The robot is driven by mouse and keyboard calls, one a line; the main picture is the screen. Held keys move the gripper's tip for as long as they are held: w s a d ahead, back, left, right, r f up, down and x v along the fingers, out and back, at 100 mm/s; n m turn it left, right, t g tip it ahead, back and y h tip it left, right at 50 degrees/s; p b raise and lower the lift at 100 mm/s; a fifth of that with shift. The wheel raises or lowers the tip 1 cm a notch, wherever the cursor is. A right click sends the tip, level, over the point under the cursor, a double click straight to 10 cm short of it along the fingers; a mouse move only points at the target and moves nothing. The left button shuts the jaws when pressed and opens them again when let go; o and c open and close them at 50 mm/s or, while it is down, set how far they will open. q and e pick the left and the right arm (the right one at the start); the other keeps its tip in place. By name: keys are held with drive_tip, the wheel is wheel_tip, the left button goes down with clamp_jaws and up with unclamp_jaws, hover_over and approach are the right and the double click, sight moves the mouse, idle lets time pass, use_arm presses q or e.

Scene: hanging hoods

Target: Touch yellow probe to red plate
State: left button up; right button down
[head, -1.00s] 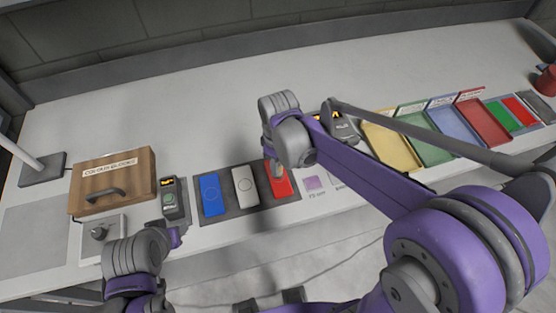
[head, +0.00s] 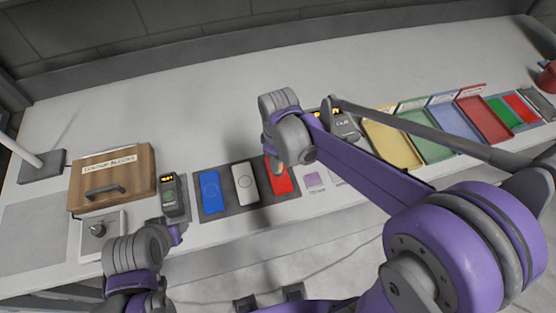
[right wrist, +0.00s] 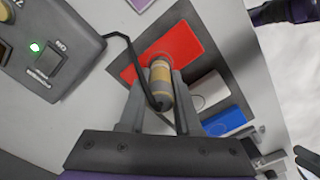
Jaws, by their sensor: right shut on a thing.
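The red plate (head: 281,184) lies at the right end of a dark panel, beside a white and a blue plate. In the head view my right wrist partly covers it. In the right wrist view the red plate (right wrist: 190,42) shows behind the fingers. My right gripper (right wrist: 154,88) is shut on the yellow probe (right wrist: 160,76), a banded tan cylinder with a black cable. The probe's far end overlaps the red plate in that view; I cannot tell whether they touch. My left arm's end (head: 172,235) is at the table's front left; its jaws cannot be made out.
A grey meter (head: 343,127) with a lit display stands right of the red plate; the probe's cable runs toward it. The white plate (head: 244,184) and blue plate (head: 210,193) lie to the left. A wooden box (head: 112,180) stands farther left. Coloured trays line the right. The back table is clear.

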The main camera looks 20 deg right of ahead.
use_arm(q)
drive_tip(key=shift+s+f+b, duration=0.25)
drive_tip(key=shift+f+b, duration=0.05)
drive_tip(key=shift+f, duration=0.2)
use_arm(e)
drive_tip(key=shift+s+f, duration=0.1)
drive_tip(key=shift+f, duration=0.4)
idle(0.8)
use_arm(q)
drive_tip(key=shift+r, duration=0.1)
use_arm(e)
drive_tip(key=shift+r, duration=0.1)
drive_tip(key=shift+r+p, duration=1.7)
drive_tip(key=shift+r, duration=1.8)
use_arm(q)
drive_tip(key=r, duration=0.1)
drive_tip(key=w+r, duration=0.1)
drive_tip(key=r, duration=0.1)
drive_tip(key=w+r, duration=0.1)
drive_tip(key=shift+w+r, duration=0.25)
drive_tip(key=shift+r, duration=0.1)
drive_tip(key=shift+d, duration=0.1)
use_arm(e)
drive_tip(key=shift+d, duration=0.15)
